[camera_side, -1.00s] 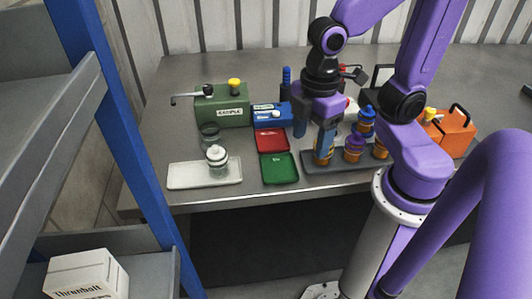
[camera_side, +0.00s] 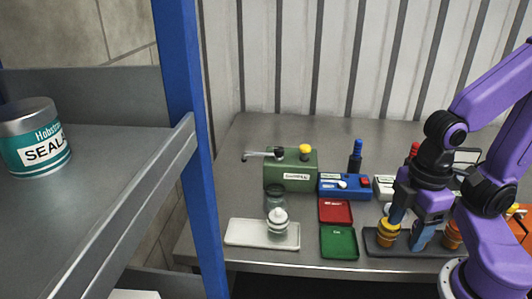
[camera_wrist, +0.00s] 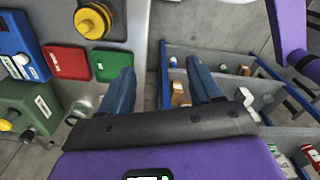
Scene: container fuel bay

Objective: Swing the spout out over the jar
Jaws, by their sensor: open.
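The thin metal spout (camera_side: 260,155) sticks out to the left from the top of a green box (camera_side: 290,178) with a yellow knob (camera_side: 305,149). An open-looking glass jar (camera_side: 274,200) stands in front of the box, below and right of the spout's tip.
A blue box (camera_side: 340,188) stands right of the green box. A blue shelf post (camera_side: 185,130) stands in the left foreground.

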